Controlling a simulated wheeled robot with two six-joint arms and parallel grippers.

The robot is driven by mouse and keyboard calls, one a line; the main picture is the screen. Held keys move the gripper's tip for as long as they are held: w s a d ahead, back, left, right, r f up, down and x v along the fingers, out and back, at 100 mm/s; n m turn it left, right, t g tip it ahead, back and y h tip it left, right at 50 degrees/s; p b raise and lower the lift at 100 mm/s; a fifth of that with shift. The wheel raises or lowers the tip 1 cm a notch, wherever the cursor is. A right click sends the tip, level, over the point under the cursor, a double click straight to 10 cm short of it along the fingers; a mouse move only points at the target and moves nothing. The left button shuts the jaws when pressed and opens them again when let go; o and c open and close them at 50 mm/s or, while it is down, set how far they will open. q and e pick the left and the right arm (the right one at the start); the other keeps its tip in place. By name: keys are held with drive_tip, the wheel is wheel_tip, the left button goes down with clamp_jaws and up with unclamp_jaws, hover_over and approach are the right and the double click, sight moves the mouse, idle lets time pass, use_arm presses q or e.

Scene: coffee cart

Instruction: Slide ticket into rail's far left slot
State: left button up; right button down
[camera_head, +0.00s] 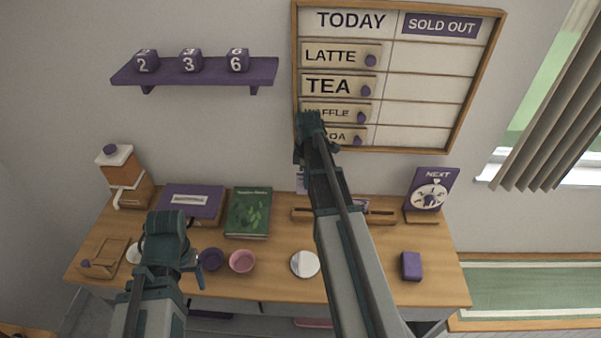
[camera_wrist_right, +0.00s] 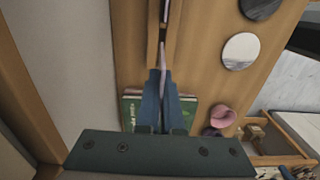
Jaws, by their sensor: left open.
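The wooden rail (camera_head: 301,215) lies along the back of the table; my right arm hides its middle. In the right wrist view the rail (camera_wrist_right: 153,35) runs away from my fingers with a dark groove. My right gripper (camera_head: 300,162) is above the rail's left part. Its fingers (camera_wrist_right: 160,76) are close together on a thin pale ticket (camera_wrist_right: 162,56), seen edge-on. The ticket (camera_head: 301,183) hangs below the fingers in the head view. I cannot tell whether it touches the groove. My left gripper (camera_head: 197,276) is open and empty, low at the table's front left.
A green book (camera_head: 248,212) and a purple box (camera_head: 191,203) lie left of the rail. A dial stand (camera_head: 430,195) is at its right. Pink (camera_head: 242,262) and purple bowls (camera_head: 210,259), a round white disc (camera_head: 305,264) and a purple block (camera_head: 411,266) are in front.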

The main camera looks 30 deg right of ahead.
drive_tip(key=shift+s, duration=0.1)
wheel_tip(320, 180, down, 6)
drive_tip(key=b, duration=0.6)
drive_tip(key=shift+f+b, duration=0.2)
drive_tip(key=shift+b, duration=0.1)
drive_tip(key=shift+f+b, duration=0.7)
idle(1.2)
drive_tip(key=shift+f+b, duration=0.35)
drive_tip(key=shift+f+b, duration=0.3)
idle(0.3)
drive_tip(key=shift+f+b, duration=0.6)
drive_tip(key=c, duration=1)
unclamp_jaws()
